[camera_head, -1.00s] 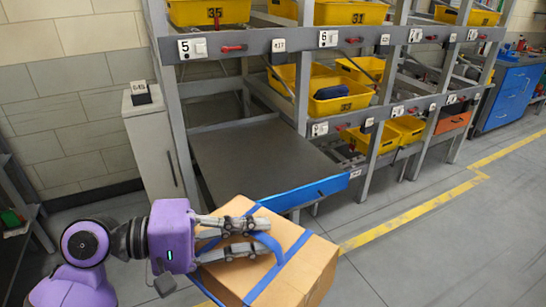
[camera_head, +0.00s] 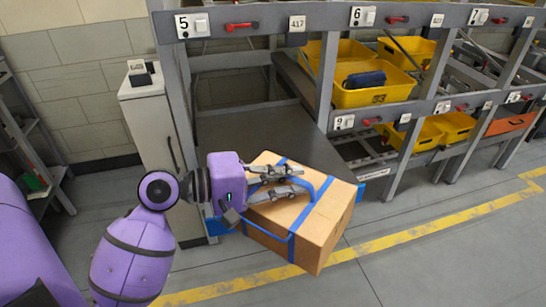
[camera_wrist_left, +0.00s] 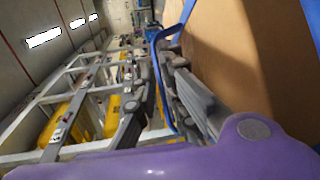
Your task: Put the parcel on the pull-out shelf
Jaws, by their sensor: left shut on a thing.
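The parcel (camera_head: 322,236) is a brown cardboard box with blue straps and a blue handle on top. My left gripper (camera_head: 300,180) is shut on its blue handle, and the box hangs tilted from it. In the left wrist view the parcel (camera_wrist_left: 235,50) fills the upper right, with the blue handle (camera_wrist_left: 160,75) at my left gripper's fingers (camera_wrist_left: 155,80). The pull-out shelf (camera_head: 240,128) is a dark flat panel with a blue front edge, extended from the rack behind the parcel. The parcel hides much of its front. Whether the two touch I cannot tell. My right gripper is out of view.
The grey rack (camera_head: 185,110) has posts on both sides of the shelf. Yellow bins (camera_head: 375,95) fill bays to the right. A white cabinet (camera_head: 150,125) stands left of the rack. Open floor with a yellow line (camera_head: 430,240) lies in front.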

